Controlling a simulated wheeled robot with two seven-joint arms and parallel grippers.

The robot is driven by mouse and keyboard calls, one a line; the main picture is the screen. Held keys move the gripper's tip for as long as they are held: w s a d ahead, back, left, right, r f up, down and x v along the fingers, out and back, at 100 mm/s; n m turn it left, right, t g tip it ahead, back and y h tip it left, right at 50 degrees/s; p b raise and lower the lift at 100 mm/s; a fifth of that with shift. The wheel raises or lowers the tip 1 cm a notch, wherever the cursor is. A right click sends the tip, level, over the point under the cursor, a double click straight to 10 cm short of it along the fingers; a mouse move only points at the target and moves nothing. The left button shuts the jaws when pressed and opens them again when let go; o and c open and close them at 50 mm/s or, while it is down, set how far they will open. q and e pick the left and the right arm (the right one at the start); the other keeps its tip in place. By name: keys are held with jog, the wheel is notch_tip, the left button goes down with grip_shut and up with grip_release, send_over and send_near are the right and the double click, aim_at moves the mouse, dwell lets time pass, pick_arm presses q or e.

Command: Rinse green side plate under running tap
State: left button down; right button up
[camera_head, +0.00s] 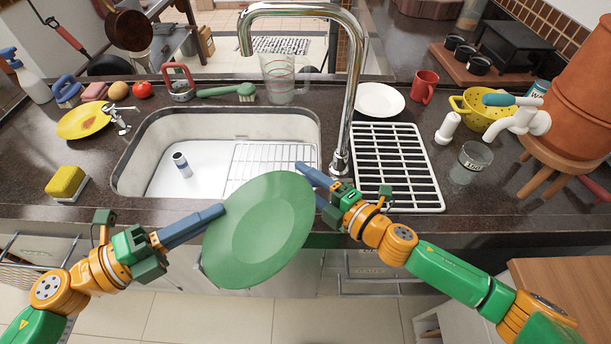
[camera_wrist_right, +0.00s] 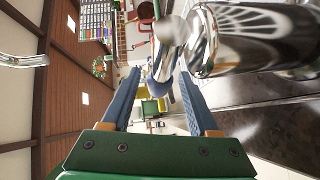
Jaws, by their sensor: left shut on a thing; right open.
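The green side plate (camera_head: 258,232) is tilted in front of the sink's near edge in the head view. My left gripper (camera_head: 222,212) is shut on its left rim. The chrome tap (camera_head: 353,95) arches over the sink (camera_head: 150,160); no water shows from its spout. My right gripper (camera_head: 308,182) is open and empty beside the tap's base, just behind the plate's upper right edge. In the right wrist view, its two blue fingers (camera_wrist_right: 160,85) are apart, with chrome tap parts (camera_wrist_right: 245,40) close by at upper right.
The sink holds a small cylinder (camera_head: 181,164) and a wire rack (camera_head: 265,160). A yellow sponge (camera_head: 66,182) and yellow plate (camera_head: 82,120) are at left. A small chrome fitting (camera_head: 120,120) stands by the sink's left rim.

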jog(key=shift+s+d+r, duration=0.1)
jog(key=shift+s+d, duration=0.05)
grip_shut()
dwell(1.4)
